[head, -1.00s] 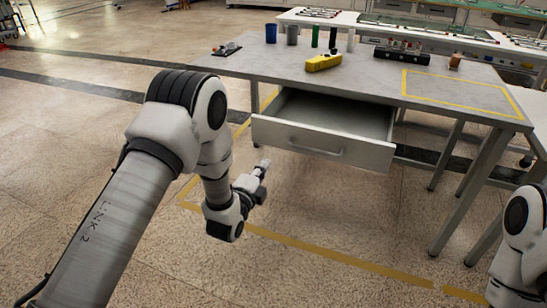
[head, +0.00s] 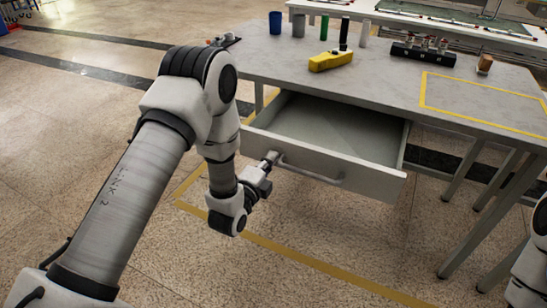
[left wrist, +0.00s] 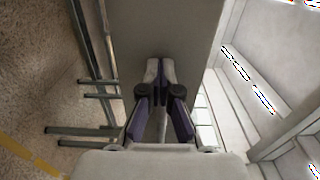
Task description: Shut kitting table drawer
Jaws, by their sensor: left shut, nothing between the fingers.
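The kitting table (head: 400,88) has a grey drawer (head: 330,165) under its top, pulled well open and looking empty inside. A bar handle (head: 312,176) runs along the drawer front. My left gripper (head: 272,156) is shut and empty, with its tips close to the drawer front near the handle's left end. I cannot tell whether they touch. In the left wrist view, the shut fingers (left wrist: 160,68) point at a plain grey panel (left wrist: 165,25), which looks like the drawer front. My right gripper is out of view.
Table legs (head: 487,222) stand at right. The floor before the drawer is clear.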

